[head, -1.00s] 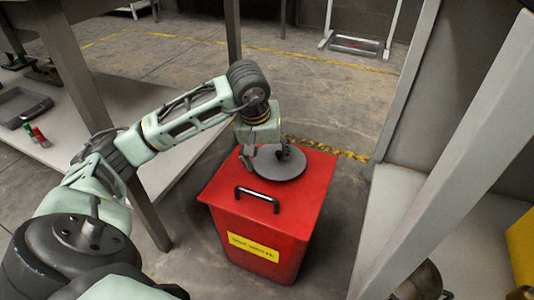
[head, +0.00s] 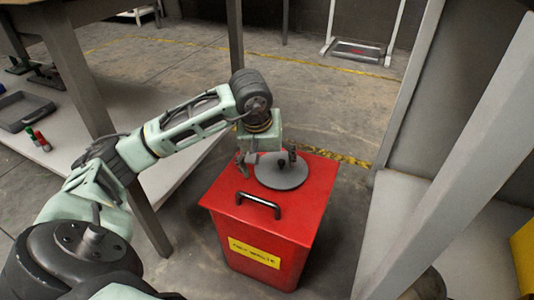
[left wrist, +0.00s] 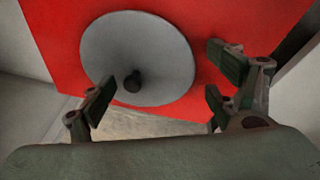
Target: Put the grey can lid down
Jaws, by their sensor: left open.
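The grey can lid (head: 281,170) is a flat round disc with a small dark knob. It lies on top of the red waste bin (head: 311,203), towards its far side. It also shows in the left wrist view (left wrist: 160,50), with its knob near the disc's lower edge. My left gripper (head: 267,168) is above the lid, its fingers spread open and holding nothing. In the left wrist view the left gripper (left wrist: 160,100) has its fingers apart, with the knob between and beyond them. My right gripper is not in view.
The bin has a black handle (head: 258,204) and a yellow label (head: 254,252). A table leg (head: 130,180) and low shelf (head: 70,140) with a tray and small bottles stand left. A grey post (head: 450,170) and pale ledge (head: 400,215) stand right. Floor behind the bin is clear.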

